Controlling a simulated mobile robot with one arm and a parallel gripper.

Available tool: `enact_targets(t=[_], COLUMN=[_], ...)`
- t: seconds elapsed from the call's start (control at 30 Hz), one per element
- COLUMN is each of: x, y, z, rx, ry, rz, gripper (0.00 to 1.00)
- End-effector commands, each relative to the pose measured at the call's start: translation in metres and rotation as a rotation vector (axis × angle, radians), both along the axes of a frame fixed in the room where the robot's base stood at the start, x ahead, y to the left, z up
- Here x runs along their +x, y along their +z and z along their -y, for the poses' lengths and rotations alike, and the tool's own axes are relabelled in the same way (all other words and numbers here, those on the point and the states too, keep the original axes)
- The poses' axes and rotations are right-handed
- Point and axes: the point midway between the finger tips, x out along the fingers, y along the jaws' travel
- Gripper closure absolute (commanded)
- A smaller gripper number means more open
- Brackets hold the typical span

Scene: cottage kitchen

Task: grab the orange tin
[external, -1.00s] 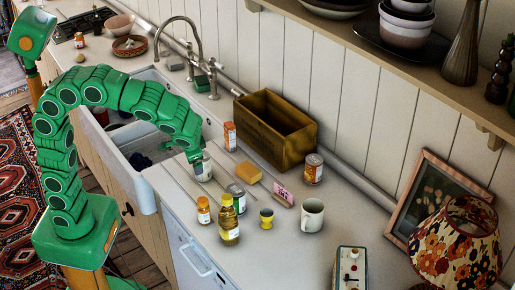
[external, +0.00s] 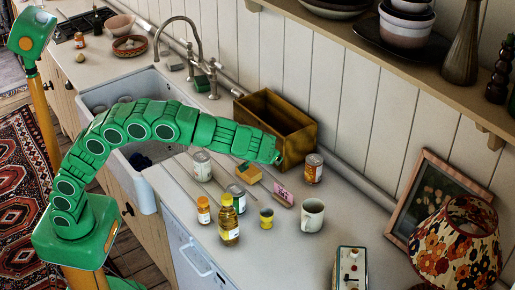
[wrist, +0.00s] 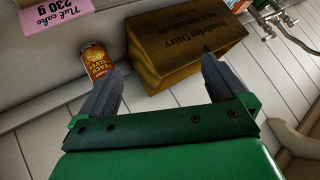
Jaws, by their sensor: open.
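The orange tin (external: 313,168) stands upright on the counter, just right of the wooden box (external: 296,145). In the wrist view the tin (wrist: 97,64) is beyond the left finger, which hides its lower right part. My gripper (external: 262,164) is above the counter in front of the box, left of the tin. In the wrist view my gripper (wrist: 160,84) has its fingers wide apart with nothing held. The box (wrist: 185,48) lies beyond the gap between them.
A yellow sponge (external: 252,175) and a pink card (external: 283,196) are near my gripper. A picture frame (external: 432,200) and lamp (external: 458,245) are at right.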

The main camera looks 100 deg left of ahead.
Motion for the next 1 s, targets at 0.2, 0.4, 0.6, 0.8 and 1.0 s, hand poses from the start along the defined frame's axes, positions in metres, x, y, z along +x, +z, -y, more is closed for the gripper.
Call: enact_targets(t=[0.2,0.4,0.6,0.8,1.0], x=[0.044,0.081,0.113,0.140,0.155], y=[-0.016,-0.031,-0.049,-0.067,-0.078], z=[-0.015,-0.027,-0.038,-0.047,-0.052], rx=[0.078,0.143,0.204,0.258,0.290], ry=[0.052,0.095,0.136,0.172,0.194], rz=[0.098,0.196,0.297,0.401,0.470], gripper=[0.01,0.01,0.01,0.01,0.01])
